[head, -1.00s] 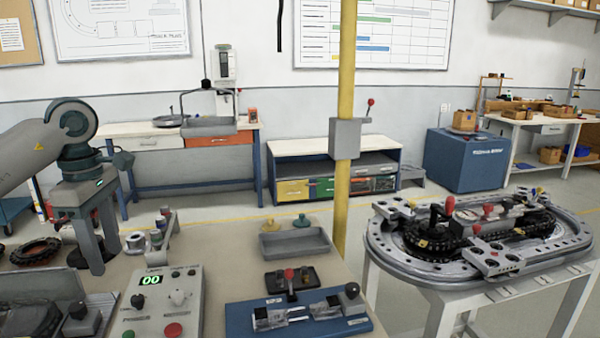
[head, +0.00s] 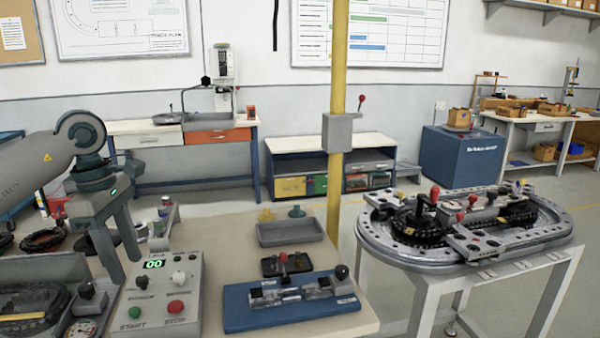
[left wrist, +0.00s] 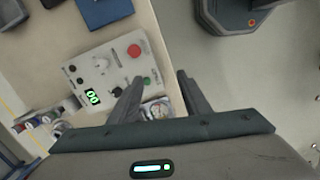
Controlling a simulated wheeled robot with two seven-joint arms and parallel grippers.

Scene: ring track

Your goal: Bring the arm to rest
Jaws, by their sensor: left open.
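My left arm comes in from the left in the head view. Its gripper (head: 121,268) points down beside the grey control box (head: 159,290), with the fingers apart and nothing between them. In the left wrist view the open left gripper (left wrist: 156,82) shows its two fingers spread. The control box (left wrist: 108,68) with its red and green buttons lies by the left finger there, and a small round gauge (left wrist: 157,110) shows between the fingers. Whether the fingers touch the box I cannot tell. My right gripper is in neither view.
A yellow post (head: 336,90) rises behind. The oval ring track (head: 400,255) stands on its own table at right, across a gap of floor.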

